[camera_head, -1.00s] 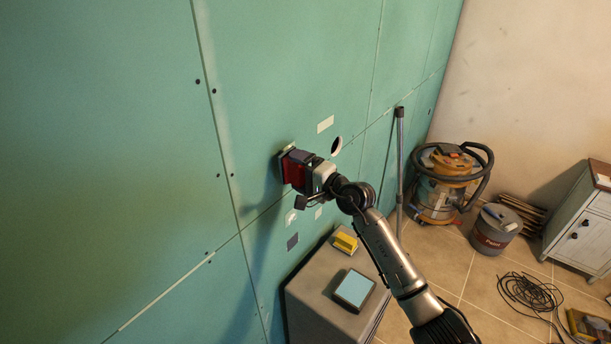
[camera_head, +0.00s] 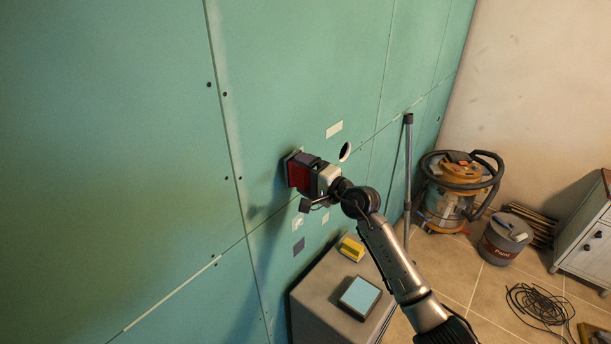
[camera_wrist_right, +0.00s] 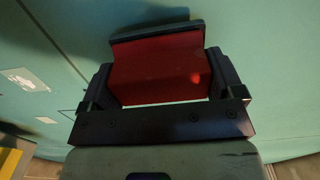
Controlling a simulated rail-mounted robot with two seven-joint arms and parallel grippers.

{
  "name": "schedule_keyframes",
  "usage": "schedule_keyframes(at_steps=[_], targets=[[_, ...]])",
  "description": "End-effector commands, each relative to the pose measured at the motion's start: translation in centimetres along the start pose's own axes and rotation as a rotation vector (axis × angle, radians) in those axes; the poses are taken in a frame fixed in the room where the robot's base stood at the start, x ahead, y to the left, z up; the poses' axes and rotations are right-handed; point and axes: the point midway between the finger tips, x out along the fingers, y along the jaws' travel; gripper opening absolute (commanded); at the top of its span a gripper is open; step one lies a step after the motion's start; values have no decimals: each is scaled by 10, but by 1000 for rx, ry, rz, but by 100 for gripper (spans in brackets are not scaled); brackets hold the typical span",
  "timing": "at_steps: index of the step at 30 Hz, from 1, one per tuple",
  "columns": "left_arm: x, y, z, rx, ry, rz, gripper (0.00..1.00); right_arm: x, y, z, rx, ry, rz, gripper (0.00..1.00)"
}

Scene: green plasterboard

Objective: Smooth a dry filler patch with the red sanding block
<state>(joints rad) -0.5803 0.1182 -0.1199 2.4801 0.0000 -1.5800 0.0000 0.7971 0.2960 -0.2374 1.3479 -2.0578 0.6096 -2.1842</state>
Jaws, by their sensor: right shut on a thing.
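The red sanding block (camera_head: 299,174) is held by my right gripper (camera_head: 306,175) with its dark face against, or very close to, the green plasterboard wall (camera_head: 120,150). In the right wrist view the red block (camera_wrist_right: 155,75) sits between the two fingers of the gripper (camera_wrist_right: 165,82). A pale edge shows just above the block, but the block hides most of what lies behind it. Below are a whitish patch (camera_head: 298,223), a small pale patch (camera_head: 325,218) and a grey-purple patch (camera_head: 298,247). A pale rectangle (camera_head: 334,130) is up to the right. My left gripper is out of view.
A grey box-like stand (camera_head: 322,288) below holds a yellow block (camera_head: 352,248) and a blue-topped pad (camera_head: 360,298). A pole (camera_head: 408,165) leans at the wall. A vacuum (camera_head: 460,190), a bucket (camera_head: 507,238) and a cable (camera_head: 541,304) are at the right.

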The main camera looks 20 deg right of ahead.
Motion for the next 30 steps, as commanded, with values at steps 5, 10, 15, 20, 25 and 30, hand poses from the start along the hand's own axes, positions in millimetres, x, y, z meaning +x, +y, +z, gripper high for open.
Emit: schedule_keyframes(at_steps=[5, 10, 15, 20, 25, 30], targets=[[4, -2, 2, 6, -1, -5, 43, 4, 0, 0, 0, 0, -1, 68], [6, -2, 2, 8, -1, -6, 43, 7, 0, 0, 0, 0, -2, 68], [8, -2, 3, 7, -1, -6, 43, 10, 0, 0, 1, 0, -2, 68], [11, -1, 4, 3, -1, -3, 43, 13, 0, 0, 0, 0, -2, 68], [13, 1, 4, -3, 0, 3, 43, 17, 0, 0, 0, 0, -2, 68], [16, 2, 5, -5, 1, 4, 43, 17, 1, -2, 0, 1, -1, 68]])
